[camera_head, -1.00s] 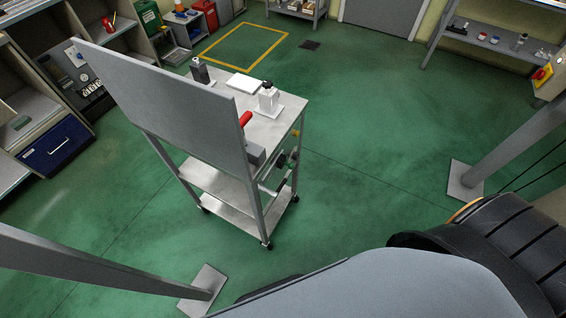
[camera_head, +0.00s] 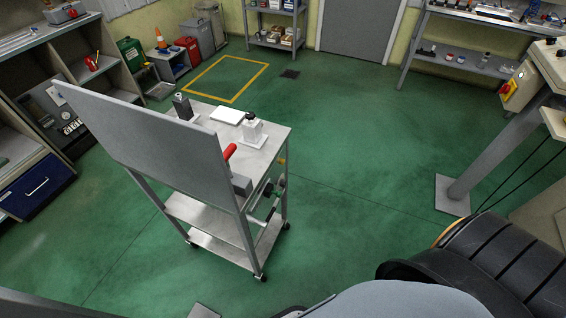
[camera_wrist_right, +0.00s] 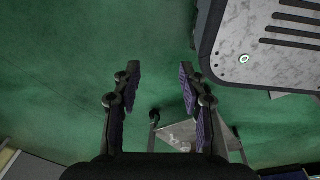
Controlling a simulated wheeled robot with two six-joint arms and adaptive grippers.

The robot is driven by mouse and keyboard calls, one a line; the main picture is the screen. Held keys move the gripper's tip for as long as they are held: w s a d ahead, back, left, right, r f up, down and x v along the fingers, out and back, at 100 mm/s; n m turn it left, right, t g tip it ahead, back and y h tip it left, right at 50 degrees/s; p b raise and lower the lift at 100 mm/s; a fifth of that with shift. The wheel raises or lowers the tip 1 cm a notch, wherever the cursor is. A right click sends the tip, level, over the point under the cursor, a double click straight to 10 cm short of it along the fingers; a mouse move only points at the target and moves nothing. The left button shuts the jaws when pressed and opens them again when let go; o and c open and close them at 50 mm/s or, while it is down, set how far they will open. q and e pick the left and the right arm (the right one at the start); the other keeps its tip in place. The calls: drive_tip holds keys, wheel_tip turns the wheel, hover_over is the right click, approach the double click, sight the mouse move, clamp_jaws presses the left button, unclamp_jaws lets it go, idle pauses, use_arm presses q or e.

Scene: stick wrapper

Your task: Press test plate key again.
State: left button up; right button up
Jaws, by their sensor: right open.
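In the right wrist view my right gripper (camera_wrist_right: 158,80) is open and empty, with its two dark padded fingers apart over the green floor. To its right is a grey metal plate (camera_wrist_right: 228,36) with dark slots and a small round green-ringed spot (camera_wrist_right: 243,58). I cannot tell whether that spot is the test plate key. The fingers are apart from the plate in the picture. No clearly recognisable test plate key shows in the head view. My left gripper is not in view.
A wheeled metal cart (camera_head: 262,158) with a tall grey panel (camera_head: 150,140) stands left of centre. It carries a white block (camera_head: 227,115) and a red handle (camera_head: 230,151). Shelves (camera_head: 460,62) line the back right, and a grey post (camera_head: 490,160) stands at right. Green floor is clear between.

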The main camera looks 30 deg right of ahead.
clamp_jaws()
idle(1.3)
